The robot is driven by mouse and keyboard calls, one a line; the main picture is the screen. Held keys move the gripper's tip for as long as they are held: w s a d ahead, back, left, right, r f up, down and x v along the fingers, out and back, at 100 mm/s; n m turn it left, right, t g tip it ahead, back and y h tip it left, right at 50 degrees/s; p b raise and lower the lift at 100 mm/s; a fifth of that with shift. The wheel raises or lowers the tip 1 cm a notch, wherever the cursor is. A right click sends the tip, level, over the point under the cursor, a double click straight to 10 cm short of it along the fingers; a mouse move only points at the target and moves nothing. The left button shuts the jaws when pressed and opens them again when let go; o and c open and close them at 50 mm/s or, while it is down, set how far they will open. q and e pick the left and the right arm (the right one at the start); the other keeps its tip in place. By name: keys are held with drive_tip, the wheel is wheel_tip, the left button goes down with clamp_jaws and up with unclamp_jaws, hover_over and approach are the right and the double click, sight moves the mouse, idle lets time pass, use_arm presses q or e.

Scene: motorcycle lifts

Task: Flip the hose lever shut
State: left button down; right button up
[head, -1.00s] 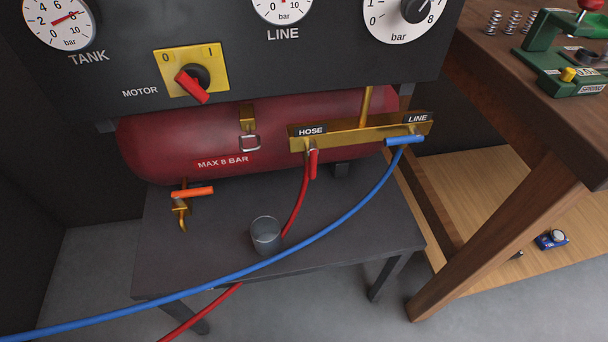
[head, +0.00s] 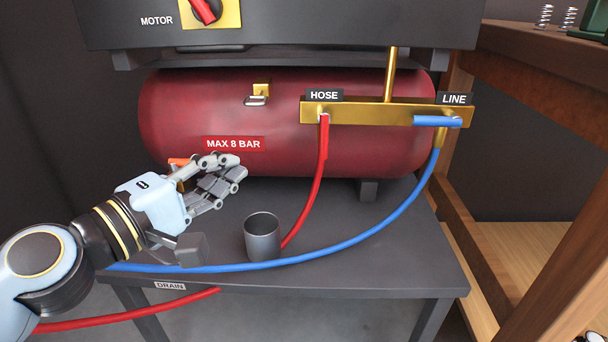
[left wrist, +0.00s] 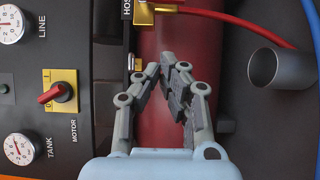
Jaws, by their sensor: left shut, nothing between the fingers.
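The red hose lever (head: 325,138) hangs straight down, in line with the red hose below it. It sits under the HOSE label (head: 324,95) on the brass manifold (head: 375,112). In the left wrist view, red lever and hose run together by the manifold (left wrist: 165,3) at the top edge. My left gripper (head: 240,172) is shut and empty, in front of the tank, below and left of the hose lever and apart from it. Its fingertips (left wrist: 164,68) meet in the left wrist view. My right gripper is not in view.
The blue line lever (head: 437,121) lies level at the manifold's right. A grey cup (head: 262,238) stands on the dark table (head: 390,265), right of my gripper. A blue hose (head: 350,242) crosses the table. The orange drain lever (head: 178,161) is partly hidden behind my gripper.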

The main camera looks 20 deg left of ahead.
sight(323, 137)
use_arm(q)
drive_tip(key=shift+f, duration=0.25)
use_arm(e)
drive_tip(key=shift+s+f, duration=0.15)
use_arm(q)
drive_tip(key=d+p+x, duration=0.2)
drive_tip(key=x, duration=1.1)
drive_tip(key=shift+s+d+f, duration=0.15)
drive_tip(key=shift+s+d, duration=0.1)
drive_tip(key=shift+s, duration=0.25)
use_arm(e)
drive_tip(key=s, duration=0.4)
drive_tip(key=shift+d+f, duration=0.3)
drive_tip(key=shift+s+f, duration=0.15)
